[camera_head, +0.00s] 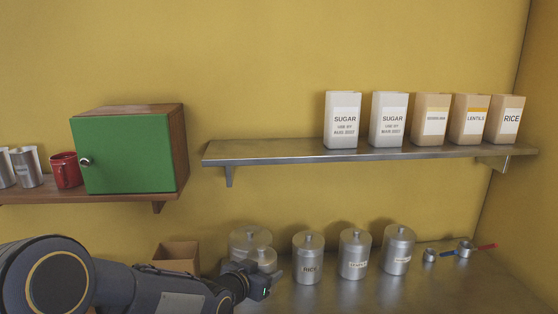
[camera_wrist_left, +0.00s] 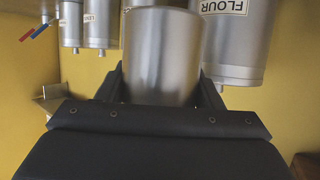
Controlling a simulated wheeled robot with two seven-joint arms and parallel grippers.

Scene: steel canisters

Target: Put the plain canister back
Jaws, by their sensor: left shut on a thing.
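The plain canister (camera_wrist_left: 160,55) is a small bare steel cylinder, with no label on the side that shows. In the left wrist view it sits between the two fingers of my left gripper (camera_wrist_left: 162,88), which is shut on it. In the head view the gripper (camera_head: 264,277) is at the counter, low in the middle, with the plain canister (camera_head: 264,258) at it. A larger canister (camera_head: 246,237) stands close behind; the wrist view shows its FLOUR label (camera_wrist_left: 224,6). I cannot tell whether the plain canister touches the counter. My right gripper is not in view.
Labelled canisters stand to the right: one reading RICE (camera_head: 308,262), then two more (camera_head: 355,255) (camera_head: 398,252). Measuring cups (camera_head: 430,256) lie further right. An open brown box (camera_head: 176,258) is left of the gripper. A shelf (camera_head: 270,152) with paper bags hangs above.

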